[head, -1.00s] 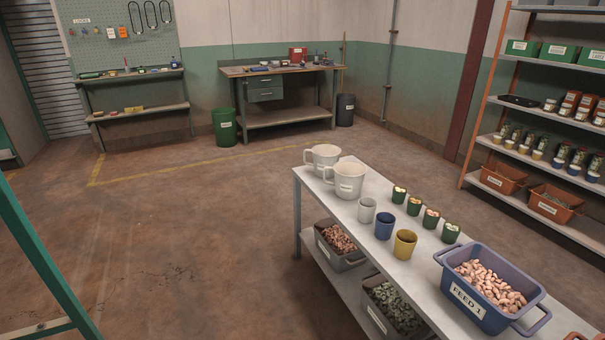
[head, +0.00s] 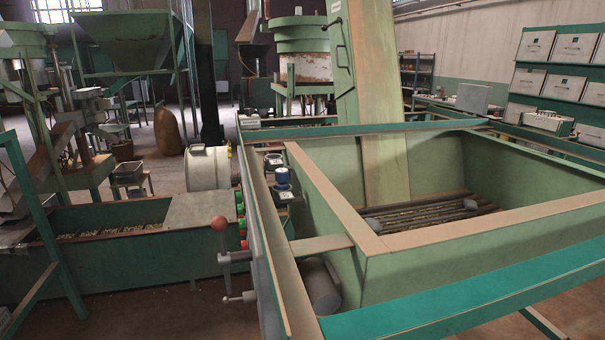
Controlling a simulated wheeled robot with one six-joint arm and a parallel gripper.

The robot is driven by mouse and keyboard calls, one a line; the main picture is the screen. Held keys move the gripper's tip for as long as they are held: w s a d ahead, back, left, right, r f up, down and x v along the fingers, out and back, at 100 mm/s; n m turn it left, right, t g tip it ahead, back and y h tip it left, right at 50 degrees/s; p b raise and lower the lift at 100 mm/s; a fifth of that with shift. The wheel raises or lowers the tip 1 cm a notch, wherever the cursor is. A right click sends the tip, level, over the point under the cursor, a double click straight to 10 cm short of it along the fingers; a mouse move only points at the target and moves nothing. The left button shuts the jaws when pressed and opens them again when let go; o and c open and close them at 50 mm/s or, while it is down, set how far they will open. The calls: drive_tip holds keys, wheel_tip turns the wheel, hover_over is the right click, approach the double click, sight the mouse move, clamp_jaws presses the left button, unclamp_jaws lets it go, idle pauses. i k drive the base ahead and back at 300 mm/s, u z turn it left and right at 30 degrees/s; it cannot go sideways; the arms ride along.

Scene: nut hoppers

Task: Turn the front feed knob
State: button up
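I cannot tell for sure which part is the front feed knob. A lever with a red-brown ball (head: 219,223) stands at the left side of the green hopper frame (head: 262,255). A grey handle (head: 240,297) sticks out below it. Red and green buttons (head: 241,212) run down a narrow panel just right of the ball. A small blue-topped fitting (head: 282,177) sits on the frame's inner side, with a dark round one (head: 273,160) behind it.
A large green open hopper (head: 440,240) with bars at its bottom fills the right. A long green trough (head: 110,245) lies at left, with a white drum (head: 208,168) behind it. Dark floor shows at lower left. A green post (head: 45,210) stands at the left edge.

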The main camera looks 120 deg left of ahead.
sight(236, 180)
drive_tip(key=u, duration=1.35)
drive_tip(key=k, duration=1.7)
drive_tip(key=u, duration=1.9)
drive_tip(key=i, duration=1.7)
drive_tip(key=u, duration=0.05)
